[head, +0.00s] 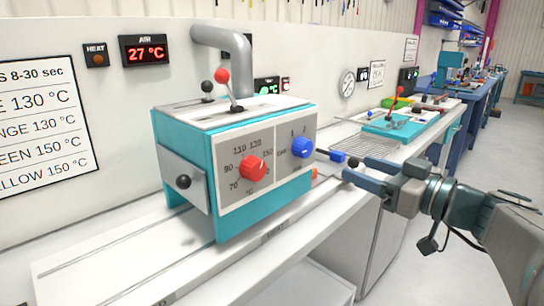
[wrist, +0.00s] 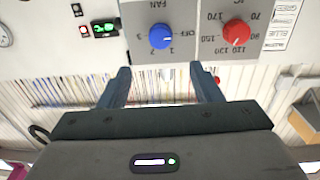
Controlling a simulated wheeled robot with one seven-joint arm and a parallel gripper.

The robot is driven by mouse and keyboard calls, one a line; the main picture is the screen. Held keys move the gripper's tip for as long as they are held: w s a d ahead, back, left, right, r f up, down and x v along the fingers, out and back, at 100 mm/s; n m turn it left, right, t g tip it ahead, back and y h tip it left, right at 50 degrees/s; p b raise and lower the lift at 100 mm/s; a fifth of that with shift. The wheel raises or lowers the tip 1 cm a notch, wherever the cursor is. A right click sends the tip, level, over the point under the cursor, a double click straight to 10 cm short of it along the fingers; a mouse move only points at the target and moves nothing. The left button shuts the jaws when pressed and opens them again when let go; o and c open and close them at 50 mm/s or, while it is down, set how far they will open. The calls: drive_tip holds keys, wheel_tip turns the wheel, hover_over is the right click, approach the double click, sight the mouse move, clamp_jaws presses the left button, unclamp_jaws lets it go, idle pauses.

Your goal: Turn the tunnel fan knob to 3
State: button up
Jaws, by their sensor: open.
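The blue fan knob (head: 302,148) is on the right half of the grey front panel of the teal machine (head: 190,165). It also shows in the wrist view (wrist: 160,36), upside down, with OFF to its right, 1 below and 3 to its left. A small pale mark on the knob faces the OFF side in the wrist view. My gripper (head: 332,164) is open and empty, right of the knob in the head view. In the wrist view its two fingers (wrist: 160,68) straddle the knob's line, apart from the knob.
A red temperature knob (head: 253,169) sits beside the blue knob on the same panel. A red-topped lever (head: 222,76) and a black-topped lever (head: 207,87) rise from the machine's top.

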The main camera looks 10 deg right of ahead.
sight(308, 150)
drive_tip(key=x, duration=1.2)
drive_tip(key=shift+w+a, duration=0.15)
drive_tip(key=shift+w, duration=0.05)
drive_tip(key=c, duration=1)
